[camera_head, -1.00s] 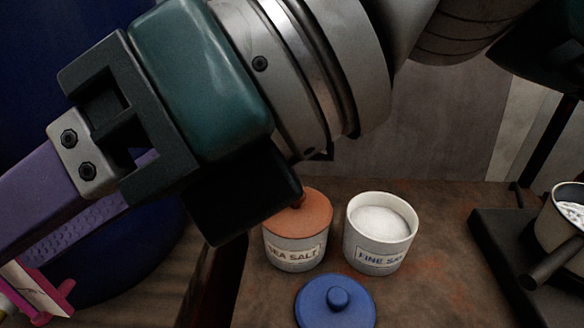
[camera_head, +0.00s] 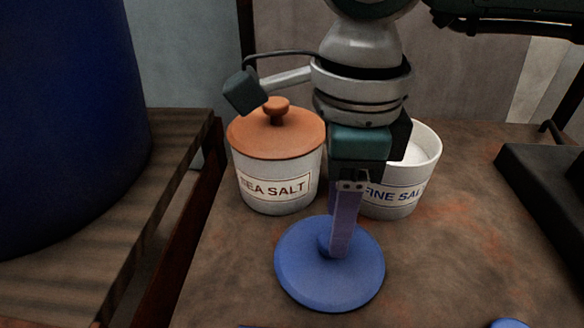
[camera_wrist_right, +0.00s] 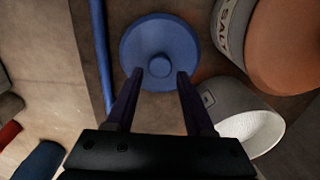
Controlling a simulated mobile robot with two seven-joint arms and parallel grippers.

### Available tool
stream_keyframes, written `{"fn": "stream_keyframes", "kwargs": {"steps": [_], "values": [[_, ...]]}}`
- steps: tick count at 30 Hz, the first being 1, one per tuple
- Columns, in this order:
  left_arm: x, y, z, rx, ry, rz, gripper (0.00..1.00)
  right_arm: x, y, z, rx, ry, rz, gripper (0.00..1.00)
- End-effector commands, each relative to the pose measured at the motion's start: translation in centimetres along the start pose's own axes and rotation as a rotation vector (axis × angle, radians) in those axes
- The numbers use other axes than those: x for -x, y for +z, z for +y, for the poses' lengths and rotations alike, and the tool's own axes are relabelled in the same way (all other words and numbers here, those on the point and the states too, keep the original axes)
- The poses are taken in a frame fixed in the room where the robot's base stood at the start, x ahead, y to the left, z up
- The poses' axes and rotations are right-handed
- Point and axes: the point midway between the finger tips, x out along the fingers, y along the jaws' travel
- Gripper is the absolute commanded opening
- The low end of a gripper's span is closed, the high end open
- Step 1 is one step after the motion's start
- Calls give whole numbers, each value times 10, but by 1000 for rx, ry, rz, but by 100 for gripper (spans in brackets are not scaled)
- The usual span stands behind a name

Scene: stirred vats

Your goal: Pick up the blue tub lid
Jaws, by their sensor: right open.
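The blue tub lid (camera_head: 362,284) lies flat on the brown worktop, in front of the two salt tubs. It is round with a small knob in the middle. My right gripper (camera_head: 340,250) points down over it, its finger hiding part of the knob. In the right wrist view the lid (camera_wrist_right: 150,40) is ahead of my open right gripper (camera_wrist_right: 159,77), with the knob lined up between the fingertips and nothing held. Whether the fingers touch the lid is unclear. My left gripper is not in view.
The SEA SALT tub (camera_head: 255,185) with its orange lid (camera_head: 300,140) stands behind left. The open FINE SALT tub (camera_head: 420,160) stands behind right, partly hidden by my arm. A large blue vat (camera_head: 65,120) is at left, a dark appliance (camera_head: 545,190) at right. Worktop right of the lid is clear.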

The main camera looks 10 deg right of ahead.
Motion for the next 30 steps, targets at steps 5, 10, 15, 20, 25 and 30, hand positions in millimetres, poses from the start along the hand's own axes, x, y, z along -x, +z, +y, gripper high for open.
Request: {"fn": "stream_keyframes", "kwargs": {"steps": [5, 10, 15, 20, 25, 30], "values": [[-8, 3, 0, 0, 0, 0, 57, -30, 2, 1, 0, 3, 0, 54], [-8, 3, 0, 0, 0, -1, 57, -37, 3, 0, 1, 0, -1, 54], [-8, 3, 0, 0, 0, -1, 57, -36, 3, 0, 1, 1, -1, 52], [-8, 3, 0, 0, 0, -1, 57, -36, 3, 0, 1, 1, -1, 34], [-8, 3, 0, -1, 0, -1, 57, -36, 3, 0, 1, 1, -1, 15], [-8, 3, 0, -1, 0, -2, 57, -36, 3, 0, 1, 1, -1, 0]]}}
